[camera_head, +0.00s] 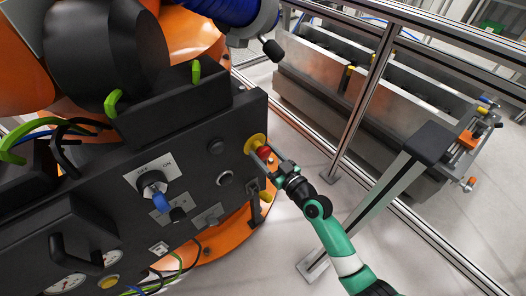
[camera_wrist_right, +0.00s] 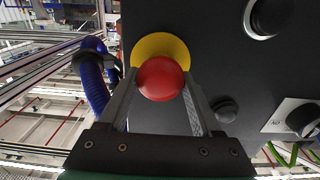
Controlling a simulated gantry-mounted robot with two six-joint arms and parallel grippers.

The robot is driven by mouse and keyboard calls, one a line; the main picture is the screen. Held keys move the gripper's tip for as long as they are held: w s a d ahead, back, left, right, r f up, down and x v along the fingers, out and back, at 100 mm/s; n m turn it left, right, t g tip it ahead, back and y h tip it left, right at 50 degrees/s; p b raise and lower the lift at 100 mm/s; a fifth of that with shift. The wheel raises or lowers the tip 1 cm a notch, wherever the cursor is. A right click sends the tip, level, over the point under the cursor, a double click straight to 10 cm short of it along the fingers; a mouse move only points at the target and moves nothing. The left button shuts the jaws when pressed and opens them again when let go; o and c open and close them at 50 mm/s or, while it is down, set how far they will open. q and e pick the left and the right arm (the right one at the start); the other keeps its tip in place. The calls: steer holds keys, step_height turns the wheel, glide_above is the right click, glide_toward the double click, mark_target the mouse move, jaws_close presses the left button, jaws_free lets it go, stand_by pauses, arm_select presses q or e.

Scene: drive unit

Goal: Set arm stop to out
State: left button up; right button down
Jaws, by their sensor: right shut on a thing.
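The arm stop is a red mushroom button (camera_head: 264,153) on a yellow disc (camera_head: 252,143), near the right edge of the black drive unit's front panel. In the right wrist view the red button (camera_wrist_right: 160,78) stands in front of the yellow disc (camera_wrist_right: 172,47). My right gripper (camera_head: 272,164) is at the button, with one finger on either side of it, shut on it. In the right wrist view the fingers (camera_wrist_right: 160,100) reach up both sides of the red cap. The contact points behind the cap are hidden. My left gripper is not in view.
A blue rotary switch (camera_head: 153,186) marked OFF and ON sits left on the panel (camera_head: 110,200). Dark round buttons lie close to the red one. A metal rail fence (camera_head: 362,95) and a post with a black top (camera_head: 430,142) stand right. Clear floor lies between.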

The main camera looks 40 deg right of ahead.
steer(key=shift+c, duration=0.6)
jaws_free()
steer(key=shift+s, duration=0.15)
steer(key=shift+s, duration=0.35)
steer(key=s+a, duration=0.1)
steer(key=s, duration=0.9)
steer(key=shift+s+a, duration=0.25)
steer(key=shift+s, duration=0.15)
steer(key=shift+p, duration=0.3)
